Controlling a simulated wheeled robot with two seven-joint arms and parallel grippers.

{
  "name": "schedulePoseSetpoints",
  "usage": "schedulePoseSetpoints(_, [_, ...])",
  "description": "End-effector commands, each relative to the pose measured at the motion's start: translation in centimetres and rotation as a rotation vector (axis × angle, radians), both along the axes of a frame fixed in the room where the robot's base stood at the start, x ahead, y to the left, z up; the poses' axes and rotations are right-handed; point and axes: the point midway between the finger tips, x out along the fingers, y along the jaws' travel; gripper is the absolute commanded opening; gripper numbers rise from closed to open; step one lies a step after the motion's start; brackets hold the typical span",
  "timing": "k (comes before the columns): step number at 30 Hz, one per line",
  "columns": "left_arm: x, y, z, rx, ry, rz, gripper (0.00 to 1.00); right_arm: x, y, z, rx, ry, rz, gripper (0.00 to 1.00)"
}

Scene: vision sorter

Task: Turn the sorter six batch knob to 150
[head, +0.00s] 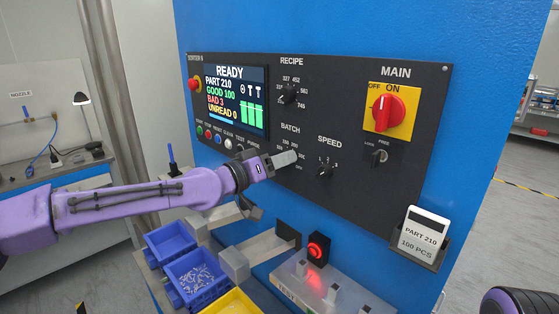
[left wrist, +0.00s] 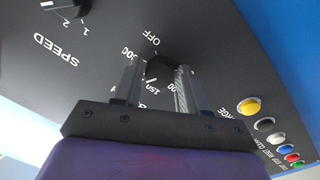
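The batch knob (left wrist: 160,68) is a black knob on the dark panel, seen in the left wrist view between the two grey fingers of my left gripper (left wrist: 160,75). Part of its dial shows around it, with 150, OFF and pieces of other numbers. Whether the fingers press on the knob or stand just clear of it cannot be told. In the head view my left gripper (head: 285,159) reaches the panel under the BATCH label and hides the knob, so its pointer setting is unclear. My right gripper is out of view.
The speed knob (head: 324,171) is close to the right, the recipe knob (head: 289,94) above. A row of small buttons (head: 220,138) and a READY screen (head: 237,98) lie left. The red main switch (head: 388,112) is at right. Blue bins (head: 195,278) stand below my arm.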

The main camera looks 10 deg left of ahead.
Motion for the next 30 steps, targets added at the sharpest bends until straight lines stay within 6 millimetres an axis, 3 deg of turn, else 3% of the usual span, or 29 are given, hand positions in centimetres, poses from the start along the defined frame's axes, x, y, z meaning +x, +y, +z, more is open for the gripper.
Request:
schedulePoseSetpoints(1, [0.0,0.0,0.0,0.000,0.000,0.000,0.25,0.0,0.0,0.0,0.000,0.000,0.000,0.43])
schedulePoseSetpoints(3, [0.0,0.0,0.0,0.000,0.000,0.000,0.04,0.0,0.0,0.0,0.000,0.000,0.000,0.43])
schedulePoseSetpoints(17, [0.0,0.1,-0.2,-0.079,0.051,0.003,0.04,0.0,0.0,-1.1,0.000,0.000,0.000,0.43])
schedulePoseSetpoints(30, [-0.1,0.0,-0.3,-0.386,0.255,0.002,0.05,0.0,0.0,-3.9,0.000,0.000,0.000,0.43])
